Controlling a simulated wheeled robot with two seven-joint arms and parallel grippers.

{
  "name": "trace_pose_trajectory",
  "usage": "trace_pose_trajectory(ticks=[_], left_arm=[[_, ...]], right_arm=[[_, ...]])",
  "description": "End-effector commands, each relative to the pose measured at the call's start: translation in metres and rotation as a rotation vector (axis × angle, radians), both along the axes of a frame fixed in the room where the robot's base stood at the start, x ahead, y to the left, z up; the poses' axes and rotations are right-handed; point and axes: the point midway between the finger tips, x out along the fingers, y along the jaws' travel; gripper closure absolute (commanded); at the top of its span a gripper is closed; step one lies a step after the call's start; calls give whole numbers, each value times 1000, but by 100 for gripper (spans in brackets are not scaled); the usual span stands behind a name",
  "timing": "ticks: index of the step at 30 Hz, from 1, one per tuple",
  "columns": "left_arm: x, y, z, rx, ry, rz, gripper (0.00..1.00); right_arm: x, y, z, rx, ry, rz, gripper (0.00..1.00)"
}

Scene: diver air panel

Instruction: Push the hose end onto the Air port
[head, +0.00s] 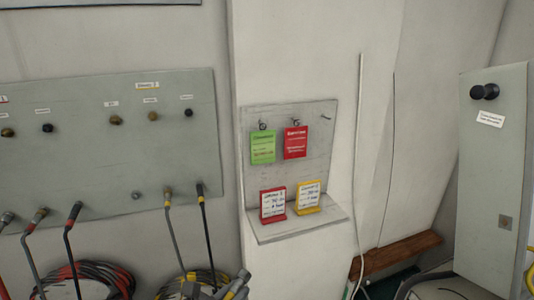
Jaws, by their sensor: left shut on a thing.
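The grey panel (80,165) on the left wall has an upper row of fittings, some brass and some black, under small labels too small to read. I cannot tell which one is the Air port. Hoses hang from several lower fittings; one small lower fitting (136,195) has no hose. My left gripper (212,291) shows only partly at the bottom edge, shut on what looks like a grey hose end (241,277) with a yellow band. It is below the panel and apart from it. My right gripper is not in view.
Coiled red and black hose (95,278) and a yellow and grey coil hang below the panel. A small board (325,145) with tags and a shelf (295,228) with two cards stands right of it. A grey cabinet (488,170) is at far right, near a wooden bench (400,255).

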Motion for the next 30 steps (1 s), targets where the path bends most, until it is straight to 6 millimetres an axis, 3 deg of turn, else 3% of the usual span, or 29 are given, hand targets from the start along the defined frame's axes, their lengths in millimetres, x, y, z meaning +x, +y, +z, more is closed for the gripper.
trace_pose_trajectory(ticks=[19, 23, 30], left_arm=[[0, -1, 5, 20, -17, 1, 100], [5, 0, 31, 70, -58, 12, 100], [42, 25, 86, 221, -155, 115, 100]], right_arm=[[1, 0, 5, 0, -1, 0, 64], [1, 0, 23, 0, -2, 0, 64], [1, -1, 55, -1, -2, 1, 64]])
